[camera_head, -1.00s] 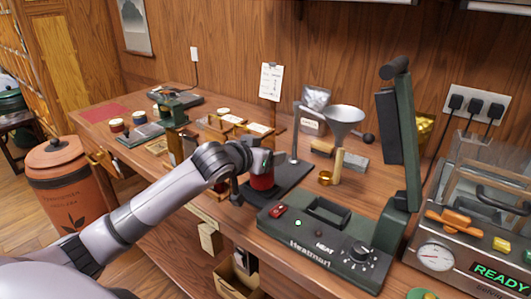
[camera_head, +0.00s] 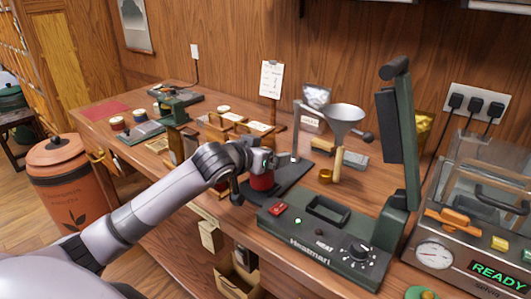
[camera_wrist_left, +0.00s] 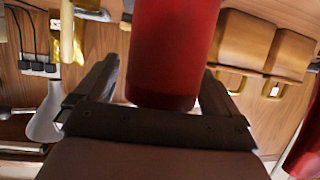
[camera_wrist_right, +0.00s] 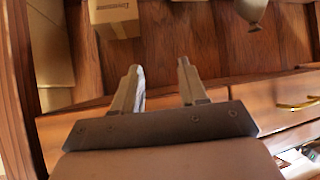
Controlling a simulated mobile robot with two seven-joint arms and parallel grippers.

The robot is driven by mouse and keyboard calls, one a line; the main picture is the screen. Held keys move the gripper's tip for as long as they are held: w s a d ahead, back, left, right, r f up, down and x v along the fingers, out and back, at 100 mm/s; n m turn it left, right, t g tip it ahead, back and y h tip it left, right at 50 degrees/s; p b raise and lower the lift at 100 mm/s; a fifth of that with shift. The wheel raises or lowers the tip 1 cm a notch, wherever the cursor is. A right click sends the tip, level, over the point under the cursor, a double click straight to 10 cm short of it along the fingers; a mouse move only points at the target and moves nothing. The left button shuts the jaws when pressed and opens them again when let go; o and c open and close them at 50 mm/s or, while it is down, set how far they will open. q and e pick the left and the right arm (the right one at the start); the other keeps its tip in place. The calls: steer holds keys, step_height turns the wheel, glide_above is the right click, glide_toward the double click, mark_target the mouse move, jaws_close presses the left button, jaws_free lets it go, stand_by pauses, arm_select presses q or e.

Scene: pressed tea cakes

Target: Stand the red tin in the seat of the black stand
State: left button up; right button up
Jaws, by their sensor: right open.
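The red tin (camera_head: 262,181) is upright at the near left end of the black stand (camera_head: 287,182), which has a flat dark base and a post. My left gripper (camera_head: 262,160) is around the tin's upper part. In the left wrist view the red tin (camera_wrist_left: 172,55) fills the space between the fingers of my left gripper (camera_wrist_left: 160,80), which appears shut on it. I cannot tell whether the tin's bottom touches the stand; the seat is hidden. My right gripper (camera_wrist_right: 160,70) is open and empty, away from the worktop, and is out of the head view.
Wooden boxes (camera_head: 225,128) are behind on the left. The right wrist view shows drawers (camera_wrist_right: 285,105) and a cardboard box (camera_wrist_right: 113,15).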

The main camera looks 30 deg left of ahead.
arm_select(q)
steer(key=shift+s, duration=0.1)
steer(key=v, duration=0.7)
arm_select(e)
steer(key=shift+f, duration=0.2)
